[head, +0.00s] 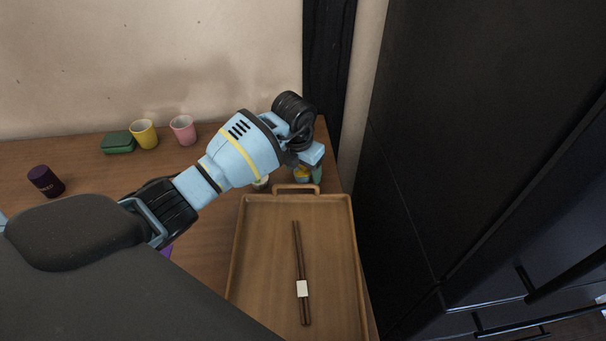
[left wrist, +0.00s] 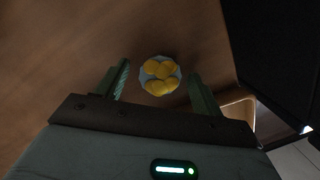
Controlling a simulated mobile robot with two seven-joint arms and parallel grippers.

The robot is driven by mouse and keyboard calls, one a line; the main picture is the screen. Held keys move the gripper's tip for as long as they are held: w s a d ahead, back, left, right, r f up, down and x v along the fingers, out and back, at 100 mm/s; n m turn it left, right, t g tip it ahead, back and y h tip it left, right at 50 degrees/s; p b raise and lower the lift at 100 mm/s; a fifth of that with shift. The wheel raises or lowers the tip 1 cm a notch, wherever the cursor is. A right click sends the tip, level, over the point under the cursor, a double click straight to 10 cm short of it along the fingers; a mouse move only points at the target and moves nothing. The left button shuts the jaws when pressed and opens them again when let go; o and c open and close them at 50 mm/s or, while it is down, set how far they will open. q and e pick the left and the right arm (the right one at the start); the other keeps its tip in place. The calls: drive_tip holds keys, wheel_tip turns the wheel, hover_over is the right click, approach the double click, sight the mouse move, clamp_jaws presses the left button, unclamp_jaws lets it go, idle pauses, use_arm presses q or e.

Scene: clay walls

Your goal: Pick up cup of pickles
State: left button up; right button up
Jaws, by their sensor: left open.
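A small pale cup holding several yellow rounded pieces (left wrist: 160,75) shows in the left wrist view, just beyond and between my fingertips. I take it to be the cup of pickles, though the pieces are too small to name surely. In the head view a bit of yellow (head: 301,174) shows under my left gripper (head: 309,168), behind the tray; the rest of it is hidden by the gripper. My left gripper, also in the left wrist view (left wrist: 161,82), is open with its fingers apart and nothing held. My right gripper is not in view.
A wooden tray (head: 265,283) with chopsticks (head: 300,265) lies in front of the gripper. A pink cup (head: 183,130), a yellow cup (head: 144,134), a green box (head: 118,143) and a dark purple can (head: 45,181) stand left. A black cabinet (head: 450,140) is close on the right.

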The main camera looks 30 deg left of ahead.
sight(303, 172)
use_arm(q)
drive_tip(key=shift+c, duration=0.5)
drive_tip(key=c, duration=0.9)
drive_tip(key=shift+c, duration=0.2)
wheel_tip(303, 172, up, 10)
